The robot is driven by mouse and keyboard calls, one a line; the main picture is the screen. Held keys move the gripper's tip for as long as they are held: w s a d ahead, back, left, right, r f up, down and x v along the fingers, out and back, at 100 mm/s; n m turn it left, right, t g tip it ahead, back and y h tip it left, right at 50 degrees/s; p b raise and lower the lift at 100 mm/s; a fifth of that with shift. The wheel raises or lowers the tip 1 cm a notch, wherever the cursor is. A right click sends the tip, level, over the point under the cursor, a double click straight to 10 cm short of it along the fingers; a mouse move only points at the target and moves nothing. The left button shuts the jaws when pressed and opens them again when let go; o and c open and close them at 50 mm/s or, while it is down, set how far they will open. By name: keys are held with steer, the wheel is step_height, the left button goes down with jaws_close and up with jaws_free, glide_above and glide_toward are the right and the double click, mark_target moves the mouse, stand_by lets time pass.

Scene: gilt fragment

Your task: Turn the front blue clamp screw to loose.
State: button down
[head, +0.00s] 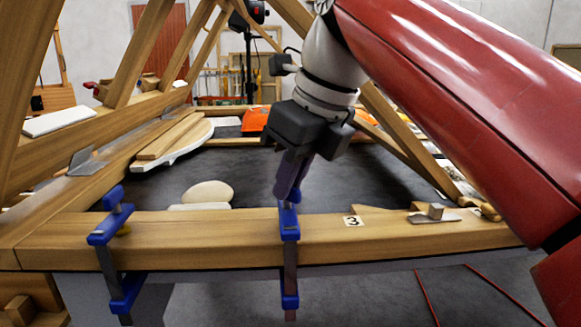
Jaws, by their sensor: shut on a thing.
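Two blue clamps sit on the wooden front beam (200,238), each with a dark bar running down its front face. The left blue clamp (104,236) has its blue screw handle (113,196) free at the top. The middle blue clamp (289,232) is under my gripper (287,190). My gripper points down, and its dark fingers are shut on the blue screw at the top of this middle clamp. The fingers hide most of that screw, so its turn position cannot be told. The lower blue jaw (290,301) shows below the beam.
A pale rounded stone (208,192) lies behind the beam between the clamps. A tag marked 3 (353,221) and a flat metal tool (434,215) lie on the beam to the right. Slanted wooden beams (145,50) rise at left. The dark surface (375,185) behind is mostly clear.

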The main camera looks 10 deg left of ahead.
steer(key=n+p, duration=0.1)
steer(key=n+g+p, duration=0.1)
steer(key=shift+w+d+r+n, duration=0.1)
steer(key=shift+r+n, duration=0.05)
steer(key=shift+n, duration=0.15)
steer(key=n+g, duration=0.1)
steer(key=n, duration=0.1)
steer(key=shift+w+n, duration=0.1)
steer(key=shift+n, duration=0.3)
steer(key=n+g, duration=0.1)
steer(key=n, duration=0.2)
steer(key=shift+w+f, duration=0.1)
steer(key=shift+f, duration=0.1)
steer(key=shift+n+g, duration=0.8)
steer(key=shift+n, duration=1.1)
steer(key=c, duration=1.5)
jaws_free()
